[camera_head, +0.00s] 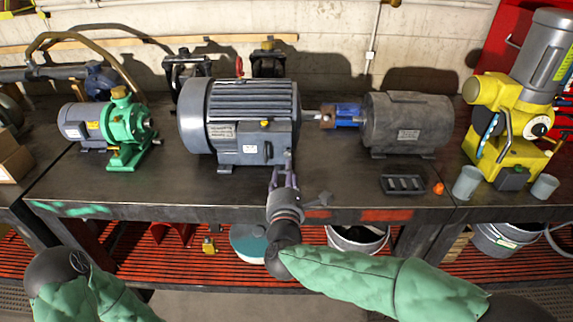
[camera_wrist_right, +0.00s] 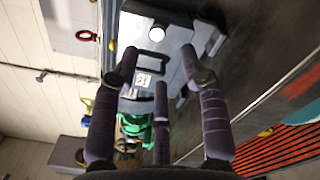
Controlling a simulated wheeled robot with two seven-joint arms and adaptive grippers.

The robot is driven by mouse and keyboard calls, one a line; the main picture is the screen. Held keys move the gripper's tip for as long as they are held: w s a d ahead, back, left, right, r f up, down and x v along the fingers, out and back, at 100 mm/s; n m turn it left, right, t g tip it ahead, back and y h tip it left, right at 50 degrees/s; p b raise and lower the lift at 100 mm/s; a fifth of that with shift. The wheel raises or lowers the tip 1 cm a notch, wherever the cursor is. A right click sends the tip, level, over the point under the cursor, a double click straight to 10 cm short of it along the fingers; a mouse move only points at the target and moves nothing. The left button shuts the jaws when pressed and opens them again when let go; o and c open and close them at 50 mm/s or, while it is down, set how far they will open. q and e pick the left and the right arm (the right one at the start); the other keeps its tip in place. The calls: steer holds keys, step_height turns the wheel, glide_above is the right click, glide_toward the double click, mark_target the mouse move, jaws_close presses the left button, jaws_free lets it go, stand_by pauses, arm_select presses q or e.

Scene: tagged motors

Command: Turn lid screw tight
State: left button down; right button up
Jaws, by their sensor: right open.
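The large dark grey motor (camera_head: 240,105) stands in the middle of the bench, and its terminal box (camera_head: 252,148) with a white tag faces me. A small yellow piece (camera_head: 264,124) shows on the box; I cannot tell whether it is the lid screw. My right gripper (camera_head: 283,166) is open at the lower right front of this box. In the right wrist view its three fingers (camera_wrist_right: 160,66) are spread and point at the grey motor (camera_wrist_right: 165,48), with a tag (camera_wrist_right: 143,79) between them. I cannot tell whether a fingertip touches. My left gripper is out of view.
A green pump with a grey motor (camera_head: 126,130) stands at left. A rusty grey motor (camera_head: 408,125) with a blue coupling (camera_head: 347,115) stands at right. A black tray (camera_head: 403,184), an orange piece (camera_head: 438,188) and grey cups (camera_head: 466,183) lie further right. The bench front (camera_head: 150,205) is clear.

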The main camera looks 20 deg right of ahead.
steer(key=v, duration=0.5)
